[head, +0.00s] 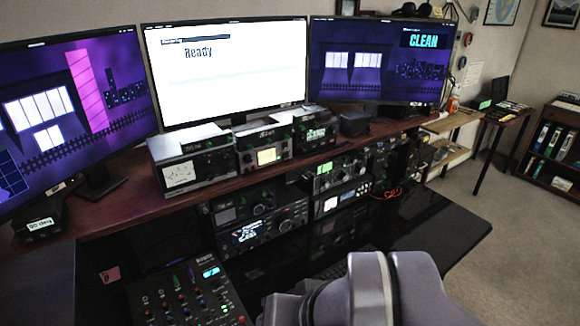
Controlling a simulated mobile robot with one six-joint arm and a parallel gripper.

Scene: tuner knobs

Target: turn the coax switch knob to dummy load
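I cannot pick out the coax switch knob or a dummy load label at this size. Several radio units with small knobs stand on and under the wooden shelf. My gripper's fingers do not show.
Three monitors stand along the back, the middle one (225,65) white and reading "Ready". A mixer (190,295) lies at the front left. The glossy black desk (440,225) is clear at the right. Open carpet (500,240) lies beyond, with a bookcase (553,145) at far right.

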